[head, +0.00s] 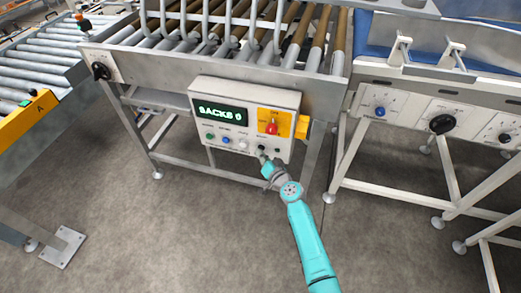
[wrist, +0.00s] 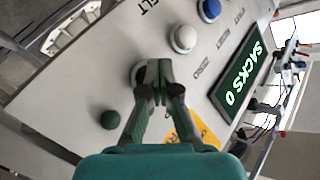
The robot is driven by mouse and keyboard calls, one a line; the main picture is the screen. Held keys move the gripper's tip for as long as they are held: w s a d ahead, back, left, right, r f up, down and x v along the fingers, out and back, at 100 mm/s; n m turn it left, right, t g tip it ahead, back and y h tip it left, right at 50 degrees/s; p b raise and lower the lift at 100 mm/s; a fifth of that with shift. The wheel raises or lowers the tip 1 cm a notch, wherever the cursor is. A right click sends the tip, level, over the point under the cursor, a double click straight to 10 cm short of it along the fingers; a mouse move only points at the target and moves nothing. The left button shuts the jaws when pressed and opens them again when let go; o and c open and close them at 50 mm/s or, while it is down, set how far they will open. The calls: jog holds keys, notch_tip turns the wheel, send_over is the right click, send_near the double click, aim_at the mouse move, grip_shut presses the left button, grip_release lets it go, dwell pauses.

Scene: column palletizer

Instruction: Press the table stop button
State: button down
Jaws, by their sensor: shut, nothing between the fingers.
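The control box (head: 240,90) has a lit display reading SACKS 0 and a row of buttons below it. Which one is the table stop button I cannot tell from the small labels. My gripper (head: 264,157) is shut and empty at the lower right of the box face.
A red switch (head: 271,129) on a yellow plate is just above my gripper. A blue button (wrist: 209,9) is beyond the white one. A roller conveyor (head: 215,67) stands behind the box, and another machine (head: 435,107) with knobs stands right. The floor (head: 200,235) in front is clear.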

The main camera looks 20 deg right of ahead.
jog(key=shift+s+a, duration=0.5)
jog(key=shift+s, duration=0.15)
jog(key=shift+s+a, duration=0.75)
jog(key=shift+s, duration=0.3)
jog(key=shift+s+a, duration=0.7)
jog(key=shift+s, duration=0.3)
